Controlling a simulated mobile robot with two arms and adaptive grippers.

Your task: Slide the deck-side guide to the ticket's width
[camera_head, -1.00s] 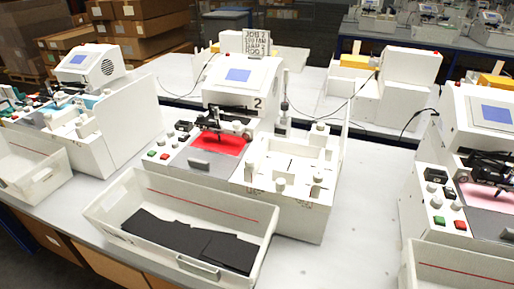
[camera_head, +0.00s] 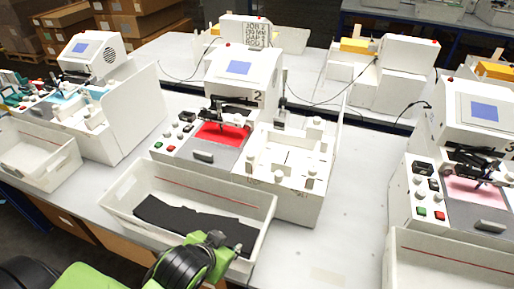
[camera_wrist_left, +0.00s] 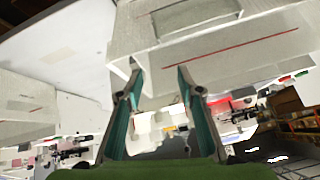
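The plotter marked 2 (camera_head: 240,75) stands mid-table, with a red sheet (camera_head: 222,133) under its pen carriage. To its right is a white deck (camera_head: 262,172) with several white knobs and blocks; I cannot tell which part is the deck-side guide. A ticket-like sign (camera_head: 258,33) stands behind the plotter; its text starts with "JOB 2", and the rest is hard to read. My left gripper (camera_head: 218,243) is at the front tray's near edge, well short of the deck. In the left wrist view its teal-padded fingers (camera_wrist_left: 159,68) are apart with nothing between them. My right gripper is not in view.
A white tray (camera_head: 125,190) with black sheets (camera_head: 190,222) lies in front of the plotter. A tall thin white panel (camera_head: 342,120) rises at the deck's right. Other plotters stand left and right (camera_head: 490,110). Bare table (camera_head: 350,215) lies right of the deck.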

